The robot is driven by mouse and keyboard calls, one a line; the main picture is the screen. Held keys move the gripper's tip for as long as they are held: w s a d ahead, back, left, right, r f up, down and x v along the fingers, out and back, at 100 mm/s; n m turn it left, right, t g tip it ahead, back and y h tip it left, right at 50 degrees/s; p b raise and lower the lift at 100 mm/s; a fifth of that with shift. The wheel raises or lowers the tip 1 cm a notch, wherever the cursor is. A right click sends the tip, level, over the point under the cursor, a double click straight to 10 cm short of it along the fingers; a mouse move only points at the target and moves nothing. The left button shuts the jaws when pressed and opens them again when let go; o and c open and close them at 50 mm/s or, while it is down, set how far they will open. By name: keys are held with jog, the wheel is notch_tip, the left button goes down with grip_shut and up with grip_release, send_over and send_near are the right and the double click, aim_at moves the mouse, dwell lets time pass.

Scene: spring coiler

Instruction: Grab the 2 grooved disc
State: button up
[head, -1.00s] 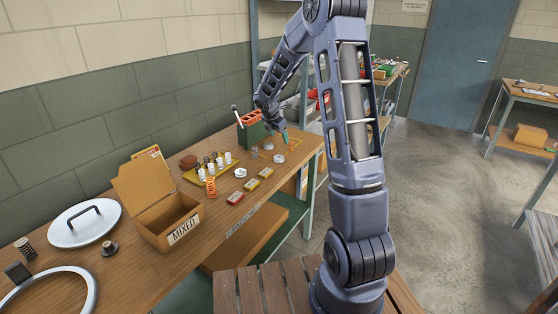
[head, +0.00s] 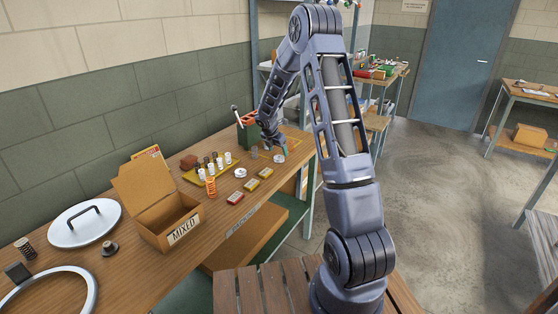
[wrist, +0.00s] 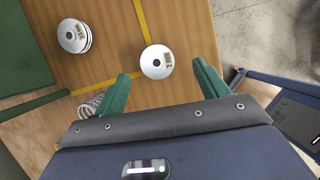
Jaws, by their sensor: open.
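A pale round disc (wrist: 157,61) with a dark centre hole and a small brown tag lies on the wooden bench, just ahead of and between my fingertips in the wrist view. The tag is too small to read. A second pale disc (wrist: 74,35), looking like a stack of two or more, lies further left in that view. In the head view, one disc (head: 279,158) is beside my gripper (head: 283,148) and another disc (head: 240,173) is nearer the yellow tray. My gripper (wrist: 162,70) is open and empty, its green fingers apart.
A wire spring (wrist: 90,105) lies close to my left finger. Yellow tape (wrist: 142,22) marks the bench. A green holder (head: 248,135), a yellow tray (head: 194,174) with several small parts and an open MIXED box (head: 160,215) stand along the bench. The bench's right edge is close.

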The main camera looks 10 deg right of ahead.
aim_at(279, 156)
jog(key=shift+a+x, duration=0.15)
jog(key=shift+x, duration=1)
jog(key=shift+a+x, duration=0.15)
jog(key=shift+x, duration=1)
jog(key=shift+w, duration=0.15)
jog(key=c, duration=1.2)
jog(key=shift+r, duration=0.1)
jog(key=shift+c, duration=0.2)
